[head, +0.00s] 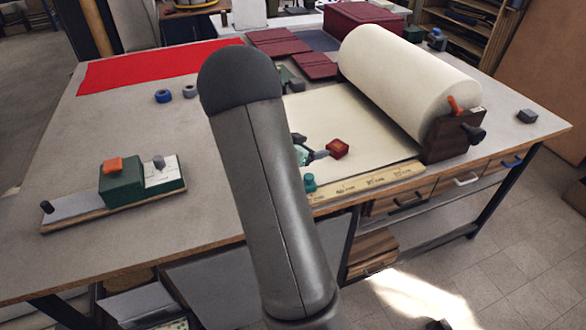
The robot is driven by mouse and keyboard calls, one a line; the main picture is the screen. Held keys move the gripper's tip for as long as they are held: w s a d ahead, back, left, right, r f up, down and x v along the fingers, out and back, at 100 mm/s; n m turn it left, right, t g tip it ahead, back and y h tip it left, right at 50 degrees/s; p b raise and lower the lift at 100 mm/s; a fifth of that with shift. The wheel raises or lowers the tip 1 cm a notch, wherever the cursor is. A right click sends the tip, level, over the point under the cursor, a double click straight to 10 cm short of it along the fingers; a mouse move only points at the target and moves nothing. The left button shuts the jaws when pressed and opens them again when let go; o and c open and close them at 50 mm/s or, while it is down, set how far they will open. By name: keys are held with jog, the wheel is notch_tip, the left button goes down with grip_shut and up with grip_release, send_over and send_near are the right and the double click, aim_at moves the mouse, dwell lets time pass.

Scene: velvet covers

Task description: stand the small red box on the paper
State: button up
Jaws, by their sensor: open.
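The small red box (337,149) shows at the right end of my gripper, over the front part of the cream paper (376,136). I cannot tell whether it touches the paper. My gripper (318,155) is open, with a dark finger reaching close to the left side of the box. My grey arm hides most of the gripper and the left part of the paper. The paper runs from a large cream roll (405,75) in a dark wooden holder.
A wooden ruler strip (370,184) edges the paper in front. A green device (120,182) stands at the table's left. Red cloth (150,66), dark red covers (276,42) and a dark red box (360,17) lie at the back. The left middle of the table is mostly clear.

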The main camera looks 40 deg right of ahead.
jog(key=w+a+r+n+t+y, duration=0.35)
jog(key=w+a+t, duration=0.3)
jog(key=a, duration=0.35)
jog(key=a+r+n+t+y, duration=0.25)
jog(key=a+n+y, duration=0.4)
jog(key=a, duration=0.95)
jog(key=s+a+n+g+y, duration=0.5)
jog(key=s+a+n, duration=0.1)
jog(key=s+a, duration=0.9)
jog(key=s+d+n+g+h, duration=0.1)
jog(key=s+d+n+g, duration=0.1)
jog(key=s, duration=0.7)
jog(key=shift+g+h, duration=0.3)
jog(key=shift+g, duration=0.3)
jog(key=shift+r, duration=0.1)
